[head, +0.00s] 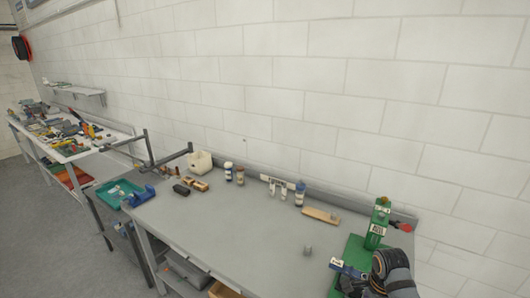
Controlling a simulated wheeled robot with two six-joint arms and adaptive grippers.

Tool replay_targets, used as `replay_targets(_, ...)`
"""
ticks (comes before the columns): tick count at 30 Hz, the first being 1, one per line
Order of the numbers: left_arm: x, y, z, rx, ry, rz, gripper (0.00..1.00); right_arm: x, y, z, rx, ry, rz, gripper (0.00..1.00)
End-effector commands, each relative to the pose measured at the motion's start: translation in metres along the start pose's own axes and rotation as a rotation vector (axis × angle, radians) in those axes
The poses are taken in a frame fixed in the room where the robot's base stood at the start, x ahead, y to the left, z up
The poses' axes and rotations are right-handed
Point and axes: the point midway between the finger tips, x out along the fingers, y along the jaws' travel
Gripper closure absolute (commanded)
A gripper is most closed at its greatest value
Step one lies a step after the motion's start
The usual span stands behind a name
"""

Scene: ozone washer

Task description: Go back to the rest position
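Part of my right arm shows at the lower right corner of the head view, with dark grey, rounded links. My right gripper (352,284) is partly cut off by the lower edge, and its fingers are not clear enough to tell open from shut. It is close to a green ozone washer stand (378,225) and a small blue-and-white piece (348,268) on the green base. I cannot tell whether it touches them. My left gripper is not in view.
The grey workbench (235,235) is mostly clear in its middle. A small grey cube (307,251) sits there. Bottles (299,195), a wooden block (321,216) and a white container (199,162) stand along the wall. A green tray (118,193) lies at the left.

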Motion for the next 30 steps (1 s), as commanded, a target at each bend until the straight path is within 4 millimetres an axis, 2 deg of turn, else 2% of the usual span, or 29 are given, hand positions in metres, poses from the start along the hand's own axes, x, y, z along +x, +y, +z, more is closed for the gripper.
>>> replay_targets(2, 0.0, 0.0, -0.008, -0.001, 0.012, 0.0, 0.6, 0.007, 0.015, 0.005, -0.125, 0.004, -0.014, 0.36)
replay_targets(5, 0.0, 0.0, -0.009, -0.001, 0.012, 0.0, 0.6, 0.013, 0.034, 0.011, -0.318, 0.015, -0.04, 0.36)
replay_targets(13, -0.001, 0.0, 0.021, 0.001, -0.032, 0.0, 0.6, 0.015, 0.097, 0.028, -0.932, 0.072, -0.12, 0.36)
replay_targets(18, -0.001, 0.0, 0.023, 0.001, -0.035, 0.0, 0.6, 0.005, 0.131, 0.034, -1.266, 0.125, -0.157, 0.36)
replay_targets(28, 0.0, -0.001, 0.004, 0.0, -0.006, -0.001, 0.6, -0.025, 0.176, 0.036, -1.748, 0.242, -0.19, 0.36)
replay_targets(29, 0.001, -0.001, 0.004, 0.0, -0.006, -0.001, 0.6, -0.025, 0.18, 0.036, -1.782, 0.251, -0.188, 0.36)
replay_targets(30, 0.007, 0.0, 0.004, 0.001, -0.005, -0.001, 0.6, -0.004, 0.175, 0.035, -1.775, 0.245, -0.182, 0.36)
